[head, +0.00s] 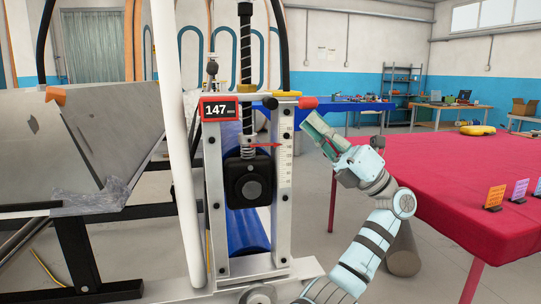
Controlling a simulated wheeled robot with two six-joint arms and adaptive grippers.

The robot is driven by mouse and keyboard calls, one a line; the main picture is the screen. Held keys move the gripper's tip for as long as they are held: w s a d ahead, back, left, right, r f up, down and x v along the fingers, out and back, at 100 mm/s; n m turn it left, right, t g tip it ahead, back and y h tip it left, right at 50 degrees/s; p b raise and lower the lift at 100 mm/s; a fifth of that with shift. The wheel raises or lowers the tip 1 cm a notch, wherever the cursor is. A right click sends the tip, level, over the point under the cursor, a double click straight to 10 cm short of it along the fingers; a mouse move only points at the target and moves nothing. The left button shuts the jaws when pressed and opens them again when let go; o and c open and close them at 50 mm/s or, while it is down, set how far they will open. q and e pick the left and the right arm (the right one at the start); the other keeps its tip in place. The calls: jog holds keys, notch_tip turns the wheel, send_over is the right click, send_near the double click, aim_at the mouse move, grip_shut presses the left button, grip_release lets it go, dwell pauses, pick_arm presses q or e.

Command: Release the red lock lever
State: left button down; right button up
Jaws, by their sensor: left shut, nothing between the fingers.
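The red lock lever (308,102) shows as a short red piece at the upper right of the metal gauge frame (283,190), beside a yellow cap. My left gripper (312,124) is shut and empty. Its fingertips point up and left, just below the red lever and right of the frame's scale. I cannot tell whether they touch the lever. My right gripper is not in view.
A display (219,109) on the frame reads 147. A threaded spindle (246,60) carries a black block (249,181). A white post (172,150) stands left. A red-covered table (450,175) with small coloured cards fills the right.

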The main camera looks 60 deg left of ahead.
pick_arm(q)
jog(key=shift+w+r, duration=0.1)
jog(key=shift+r, duration=0.1)
jog(key=shift+d+f, duration=0.1)
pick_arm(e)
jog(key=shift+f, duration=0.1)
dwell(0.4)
pick_arm(q)
jog(key=s+f+b+v, duration=0.1)
jog(key=b+v, duration=0.1)
jog(key=v, duration=1.1)
jog(key=shift+s+d+b, duration=0.2)
jog(key=shift+s+b, duration=0.1)
jog(key=shift+b, duration=0.1)
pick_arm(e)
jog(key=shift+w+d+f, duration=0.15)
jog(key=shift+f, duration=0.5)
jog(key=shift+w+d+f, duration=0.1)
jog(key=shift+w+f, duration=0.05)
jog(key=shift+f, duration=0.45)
